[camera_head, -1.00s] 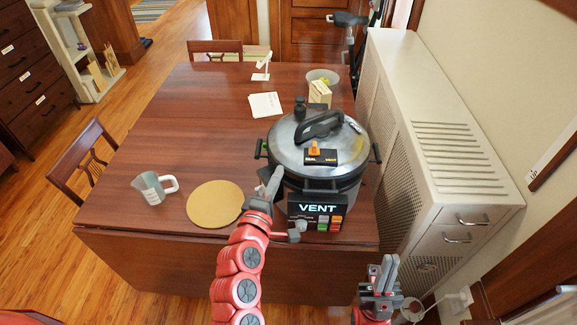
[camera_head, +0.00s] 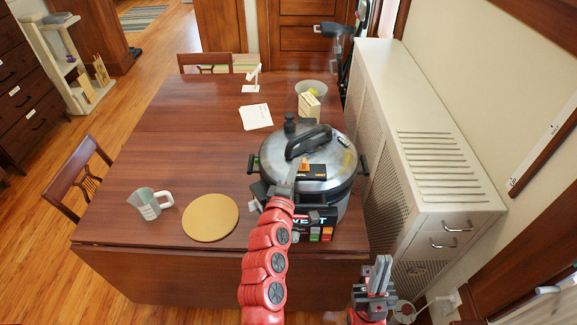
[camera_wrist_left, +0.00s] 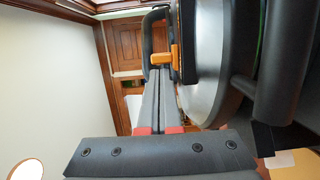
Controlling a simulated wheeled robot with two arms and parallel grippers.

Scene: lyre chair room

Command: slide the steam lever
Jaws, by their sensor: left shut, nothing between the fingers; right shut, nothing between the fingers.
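The steam lever (camera_head: 305,163) is a small orange tab on a black label plate on the lid of a silver and black pressure cooker (camera_head: 335,182). In the left wrist view, the orange lever (camera_wrist_left: 160,57) is at the fingertips. My left gripper (camera_head: 292,174) is shut and empty, with its tips at the lever's near left side; I cannot tell if they touch. It hides the plate's left part, while the right word stays visible. My arm partly covers the cooker's front panel (camera_head: 322,230). My right gripper (camera_head: 379,272) is shut and empty, low in front of the table.
The cooker stands near the right front edge of the wooden table (camera_head: 160,150). A gold round mat (camera_head: 210,217) and a grey-white mug (camera_head: 148,204) are to the left. A bowl (camera_head: 312,90), a box (camera_head: 308,105) and paper (camera_head: 256,116) are behind. A white radiator cabinet (camera_head: 385,120) is on the right.

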